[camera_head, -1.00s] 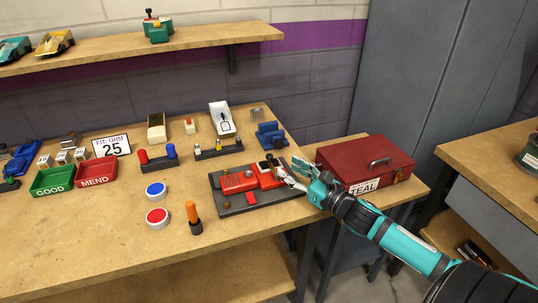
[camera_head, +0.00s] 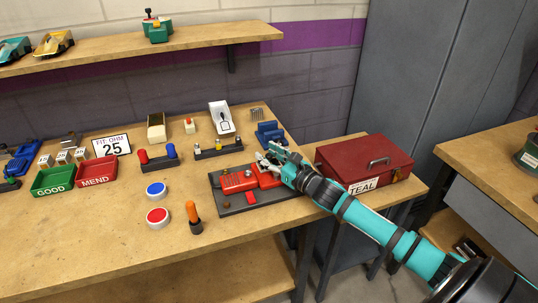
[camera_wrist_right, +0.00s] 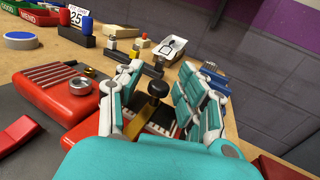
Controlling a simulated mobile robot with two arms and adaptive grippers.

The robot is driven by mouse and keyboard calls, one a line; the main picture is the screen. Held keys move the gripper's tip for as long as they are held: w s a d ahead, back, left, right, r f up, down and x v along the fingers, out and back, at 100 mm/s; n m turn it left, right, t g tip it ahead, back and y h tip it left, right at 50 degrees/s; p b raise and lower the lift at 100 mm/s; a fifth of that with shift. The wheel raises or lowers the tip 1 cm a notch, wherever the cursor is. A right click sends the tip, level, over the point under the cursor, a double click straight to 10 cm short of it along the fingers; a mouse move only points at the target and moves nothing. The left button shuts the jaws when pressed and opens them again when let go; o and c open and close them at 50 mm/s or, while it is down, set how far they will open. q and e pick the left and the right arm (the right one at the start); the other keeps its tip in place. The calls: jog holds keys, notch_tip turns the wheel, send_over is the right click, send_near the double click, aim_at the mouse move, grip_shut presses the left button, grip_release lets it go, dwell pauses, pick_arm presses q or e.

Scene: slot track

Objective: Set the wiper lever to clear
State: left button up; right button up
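The red controller (camera_head: 238,181) is mounted on a dark grey board (camera_head: 235,205) near the right end of the bench; it also shows in the right wrist view (camera_wrist_right: 58,92). In the head view my gripper hides most of the lever. My right gripper (camera_head: 266,158) is over the board's back right part. In the wrist view its fingers (camera_wrist_right: 162,98) are apart, one on each side of the knob, with visible gaps. My left gripper is out of view.
A red toolbox (camera_head: 340,162) labelled TEAL stands right of the board. A blue vise-like piece (camera_head: 270,134) stands close behind my gripper. A screwdriver with an orange handle (camera_head: 192,212) stands left of the board. The front of the bench is clear.

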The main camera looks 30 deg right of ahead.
grip_shut()
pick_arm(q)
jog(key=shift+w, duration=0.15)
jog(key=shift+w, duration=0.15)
pick_arm(e)
jog(key=shift+w+f, duration=0.1)
